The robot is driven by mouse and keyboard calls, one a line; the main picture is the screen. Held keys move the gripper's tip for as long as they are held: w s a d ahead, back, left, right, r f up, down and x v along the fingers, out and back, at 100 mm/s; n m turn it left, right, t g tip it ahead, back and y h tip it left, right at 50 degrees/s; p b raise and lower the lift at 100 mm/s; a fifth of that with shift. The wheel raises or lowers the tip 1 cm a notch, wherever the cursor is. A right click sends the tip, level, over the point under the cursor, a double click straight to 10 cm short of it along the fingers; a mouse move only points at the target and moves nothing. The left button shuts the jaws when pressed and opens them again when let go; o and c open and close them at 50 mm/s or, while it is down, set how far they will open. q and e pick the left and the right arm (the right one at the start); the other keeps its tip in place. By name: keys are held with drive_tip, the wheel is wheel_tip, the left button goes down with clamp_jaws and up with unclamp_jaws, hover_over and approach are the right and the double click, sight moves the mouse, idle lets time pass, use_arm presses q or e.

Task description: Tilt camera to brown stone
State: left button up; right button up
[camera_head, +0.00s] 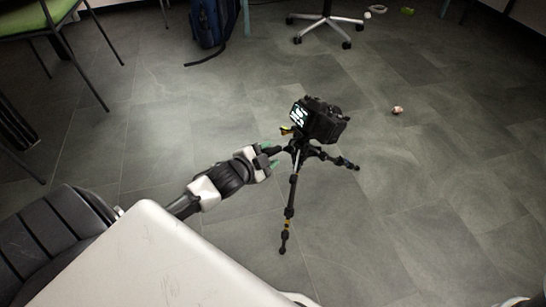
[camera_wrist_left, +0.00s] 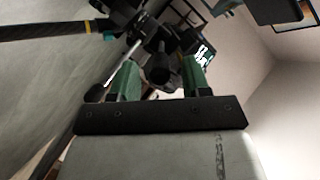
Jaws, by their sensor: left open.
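A black camera (camera_head: 322,120) with a lit screen on its left side sits on a black tripod (camera_head: 291,190) that stands on the floor. A small brown stone (camera_head: 397,110) lies on the floor to the right of the camera. My left gripper (camera_head: 271,157) reaches in from the left, just beside the tripod head below the camera. In the left wrist view its two green fingers (camera_wrist_left: 160,80) are apart, with a dark tripod part (camera_wrist_left: 160,62) showing between and beyond them. I cannot tell whether they touch it. My right gripper is not in view.
A green chair (camera_head: 35,20) stands at the upper left and a blue backpack (camera_head: 207,22) at the top. A wheeled chair base (camera_head: 326,20) is at the top middle. The tiled floor around the stone is clear.

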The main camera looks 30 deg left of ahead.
use_arm(q)
drive_tip(key=shift+b+x, duration=0.45)
drive_tip(key=shift+x, duration=0.7)
clamp_jaws()
